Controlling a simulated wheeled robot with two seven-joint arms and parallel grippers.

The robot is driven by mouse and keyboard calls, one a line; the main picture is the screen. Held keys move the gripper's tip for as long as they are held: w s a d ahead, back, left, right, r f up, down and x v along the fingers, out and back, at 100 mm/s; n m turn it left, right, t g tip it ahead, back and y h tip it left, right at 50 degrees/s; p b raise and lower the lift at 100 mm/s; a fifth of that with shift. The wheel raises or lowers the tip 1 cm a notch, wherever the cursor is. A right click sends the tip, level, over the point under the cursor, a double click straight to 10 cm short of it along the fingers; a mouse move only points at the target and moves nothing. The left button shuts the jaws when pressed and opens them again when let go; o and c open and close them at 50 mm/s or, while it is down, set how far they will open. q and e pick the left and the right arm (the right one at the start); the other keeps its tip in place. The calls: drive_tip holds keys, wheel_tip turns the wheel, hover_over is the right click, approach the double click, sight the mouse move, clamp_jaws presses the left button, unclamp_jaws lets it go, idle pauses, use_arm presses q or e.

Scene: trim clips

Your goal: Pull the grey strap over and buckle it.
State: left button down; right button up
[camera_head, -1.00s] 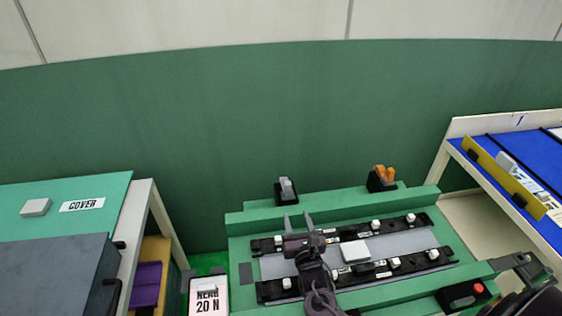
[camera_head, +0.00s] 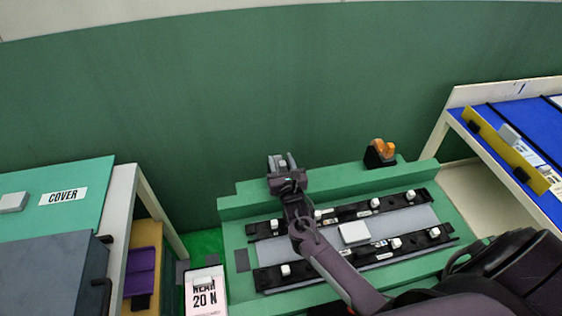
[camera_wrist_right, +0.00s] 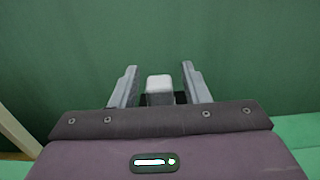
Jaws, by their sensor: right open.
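The grey strap piece (camera_wrist_right: 160,86) shows in the right wrist view as a pale grey block standing on a dark base. My right gripper (camera_wrist_right: 160,82) is open with one finger on each side of it; I cannot tell whether either finger touches it. In the head view my right gripper (camera_head: 281,159) is over the back left of the green fixture (camera_head: 232,209) and largely hides the grey piece and its base. An orange strap piece (camera_head: 382,148) stands in a black holder at the fixture's back right. My left gripper is not in view.
Two black rails with white clips lie on the fixture, with a white block (camera_head: 354,233) between them. A box marked NEAR 20 N (camera_head: 205,299) stands at left. A table with a COVER label (camera_head: 63,196) is farther left; a blue-topped table (camera_head: 490,150) is at right.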

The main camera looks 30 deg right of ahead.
drive_tip(key=c, duration=0.5)
clamp_jaws()
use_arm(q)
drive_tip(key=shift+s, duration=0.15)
